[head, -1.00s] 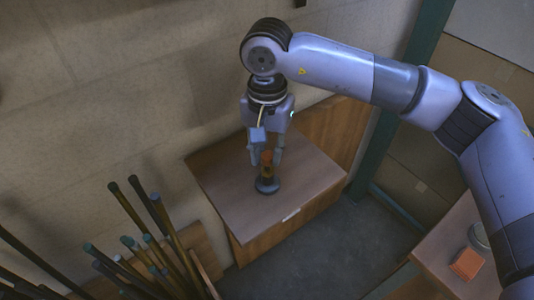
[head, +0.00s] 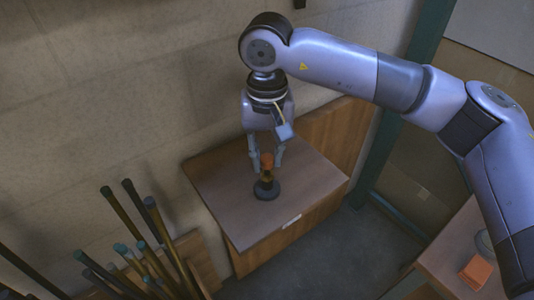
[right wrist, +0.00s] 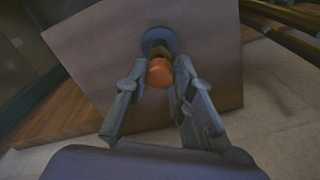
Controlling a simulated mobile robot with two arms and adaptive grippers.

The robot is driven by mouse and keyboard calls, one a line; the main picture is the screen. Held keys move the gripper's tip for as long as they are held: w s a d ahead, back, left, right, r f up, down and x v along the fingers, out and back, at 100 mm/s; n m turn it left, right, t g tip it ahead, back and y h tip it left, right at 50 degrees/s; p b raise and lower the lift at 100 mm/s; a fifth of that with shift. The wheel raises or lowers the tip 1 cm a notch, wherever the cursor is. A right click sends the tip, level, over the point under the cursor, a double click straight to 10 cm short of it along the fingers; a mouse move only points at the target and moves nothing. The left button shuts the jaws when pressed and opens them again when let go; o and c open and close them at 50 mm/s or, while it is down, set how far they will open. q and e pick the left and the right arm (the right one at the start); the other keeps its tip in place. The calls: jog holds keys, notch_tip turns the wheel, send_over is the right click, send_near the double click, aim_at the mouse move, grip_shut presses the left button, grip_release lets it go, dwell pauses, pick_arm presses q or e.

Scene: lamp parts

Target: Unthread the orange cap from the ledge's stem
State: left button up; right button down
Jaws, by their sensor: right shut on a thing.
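The orange cap (head: 266,159) tops a short yellowish stem (head: 267,175) that rises from a dark round base (head: 267,192) on the brown wooden ledge (head: 231,200). The stem stands upright. My right gripper (head: 266,165) comes down from above, with a finger on each side of the cap, and is shut on it. In the right wrist view the cap (right wrist: 160,73) sits between the two fingertips (right wrist: 157,82), in front of the stem and the blue-grey base (right wrist: 160,38). My left gripper is not in view.
Several dark rods with blue-green ends (head: 150,250) stand at the lower left, near the ledge. A second wooden table (head: 445,255) at the lower right holds an orange block (head: 475,272) and a partly hidden round grey item. A wall stands behind the ledge.

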jog(key=n+b, duration=0.2)
jog(key=n, duration=0.2)
jog(key=shift+f+n, duration=0.1)
jog(key=shift+n, duration=1)
jog(key=n+b, duration=0.1)
jog(key=n, duration=0.6)
jog(key=shift+d+r, duration=0.1)
jog(key=shift+r, duration=0.1)
jog(key=c, duration=1.5)
grip_release()
